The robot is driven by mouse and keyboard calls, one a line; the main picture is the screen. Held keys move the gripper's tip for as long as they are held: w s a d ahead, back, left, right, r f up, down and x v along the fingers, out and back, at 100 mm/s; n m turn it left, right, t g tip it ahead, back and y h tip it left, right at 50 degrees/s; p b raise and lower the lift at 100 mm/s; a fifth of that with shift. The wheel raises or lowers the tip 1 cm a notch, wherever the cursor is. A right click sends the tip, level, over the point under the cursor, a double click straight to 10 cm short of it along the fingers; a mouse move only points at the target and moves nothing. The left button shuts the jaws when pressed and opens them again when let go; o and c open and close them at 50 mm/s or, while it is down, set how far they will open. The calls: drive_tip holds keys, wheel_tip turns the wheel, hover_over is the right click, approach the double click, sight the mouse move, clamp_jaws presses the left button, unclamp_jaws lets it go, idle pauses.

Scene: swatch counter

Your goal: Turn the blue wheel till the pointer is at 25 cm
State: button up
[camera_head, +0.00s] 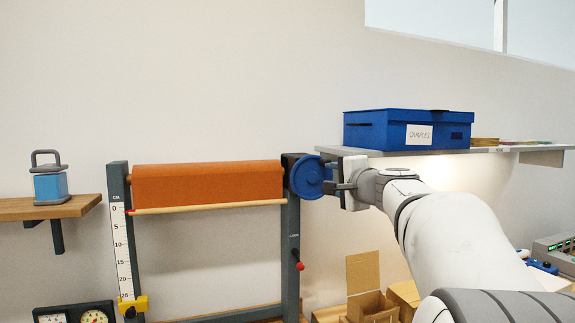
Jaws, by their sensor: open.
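The blue wheel (307,178) is mounted at the top of the right post of a dark grey frame. An orange cloth roll (207,184) spans the frame, with a pale wooden bar (210,207) along its lower edge. A small red pointer (131,212) at the bar's left end is near the 0 mark, just below it. The white cm scale (122,250) runs down the left post. A yellow marker (133,306) sits at about 25. My gripper (334,177) is open at the wheel's right side; whether its fingers touch the rim I cannot tell.
A red-knobbed lever (298,263) is on the right post, below the wheel. A grey shelf (380,153) with a blue samples box (405,130) is right behind my gripper. Cardboard boxes (362,272) stand below. A left shelf (30,208) holds a blue-and-grey object (50,187).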

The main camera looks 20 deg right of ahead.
drive_tip(key=shift+m+t+h, duration=0.3)
drive_tip(key=shift+m+t, duration=0.1)
drive_tip(key=shift+m, duration=0.2)
drive_tip(key=shift+w+d+r+p, duration=0.25)
drive_tip(key=shift+w+d+r, duration=0.15)
drive_tip(key=shift+w, duration=1)
drive_tip(key=shift+w+d+r+p, duration=0.25)
drive_tip(key=shift+w+r, duration=0.15)
drive_tip(key=shift+w, duration=1)
drive_tip(key=shift+w+d+r+p, duration=0.25)
drive_tip(key=shift+w+d+r, duration=0.15)
drive_tip(key=shift+w, duration=1)
